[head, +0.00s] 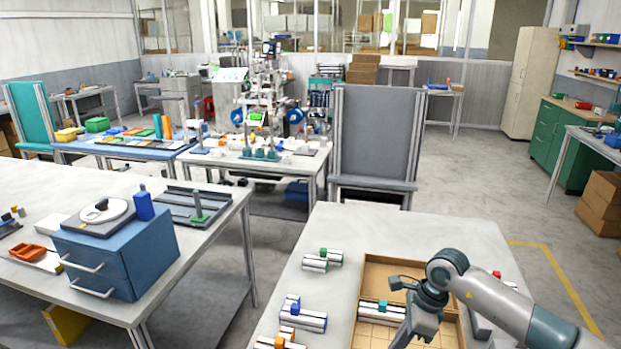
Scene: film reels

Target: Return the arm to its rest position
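My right arm (490,295) comes in from the right and reaches over the near table. Its gripper (415,335) points down above an open tan tray (375,263) near the bottom edge of the view. The fingertips are hard to make out, so I cannot tell whether it is open or shut. A white roll-like part with a green and blue cap (383,307) lies in the tray, left of the gripper. My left arm and gripper are not in view.
Several white roll parts (302,320) with coloured caps lie left of the tray. The near table (420,228) is bare behind it. A blue drawer box (120,256) stands on the left table. A grey panel (378,135) stands beyond the near table.

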